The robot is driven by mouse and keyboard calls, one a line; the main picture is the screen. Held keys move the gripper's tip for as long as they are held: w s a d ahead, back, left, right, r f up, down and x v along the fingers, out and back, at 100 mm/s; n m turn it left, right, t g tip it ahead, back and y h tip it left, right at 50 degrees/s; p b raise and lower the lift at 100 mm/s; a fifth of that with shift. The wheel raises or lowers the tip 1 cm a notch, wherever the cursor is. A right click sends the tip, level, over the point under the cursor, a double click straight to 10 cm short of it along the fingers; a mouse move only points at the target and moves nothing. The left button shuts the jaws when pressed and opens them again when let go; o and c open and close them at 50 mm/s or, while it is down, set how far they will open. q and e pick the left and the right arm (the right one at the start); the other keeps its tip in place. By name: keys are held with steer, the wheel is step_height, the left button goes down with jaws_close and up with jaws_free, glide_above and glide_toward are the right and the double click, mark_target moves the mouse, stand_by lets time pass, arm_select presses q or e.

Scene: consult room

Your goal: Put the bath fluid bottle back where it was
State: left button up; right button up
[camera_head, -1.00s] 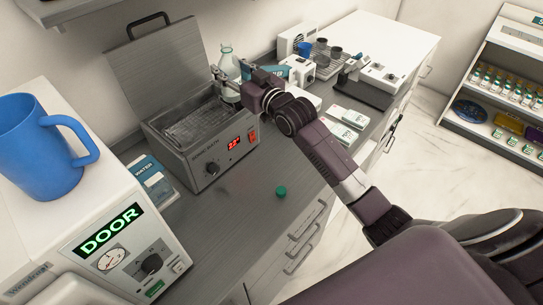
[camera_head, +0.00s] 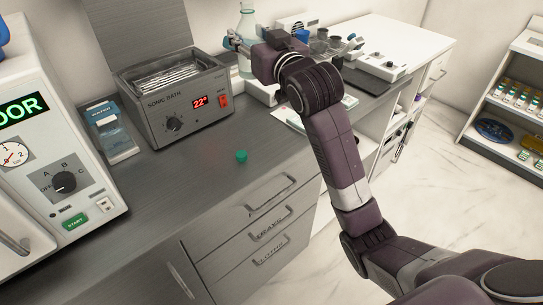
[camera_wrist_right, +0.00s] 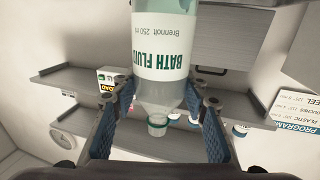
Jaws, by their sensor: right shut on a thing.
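The bath fluid bottle (camera_head: 247,20) is a clear bottle with a white and green label, upright just right of the sonic bath in the head view. My right gripper (camera_head: 236,42) is shut on it. In the right wrist view the bottle (camera_wrist_right: 165,45) sits between the two blue-padded fingers of the gripper (camera_wrist_right: 160,98), and its open neck shows no cap. My forearm hides part of the bottle's surroundings, and I cannot tell whether its base touches the counter. A green cap (camera_head: 241,156) lies on the counter. My left gripper is not in view.
The sonic bath (camera_head: 180,110) stands with its lid (camera_head: 140,35) raised and a wire basket inside. A white device with a DOOR panel (camera_head: 60,150) stands at left. The counter front (camera_head: 200,185) is mostly clear.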

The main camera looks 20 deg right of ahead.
steer(key=shift+s+d+f, duration=0.1)
steer(key=shift+s+d, duration=0.1)
steer(key=shift+s, duration=0.15)
steer(key=shift+s+f, duration=0.1)
steer(key=shift+f, duration=0.2)
step_height(320, 180, down, 19)
steer(key=b, duration=0.1)
steer(key=shift+f, duration=0.15)
steer(key=shift+f, duration=0.15)
steer(key=o, duration=1.3)
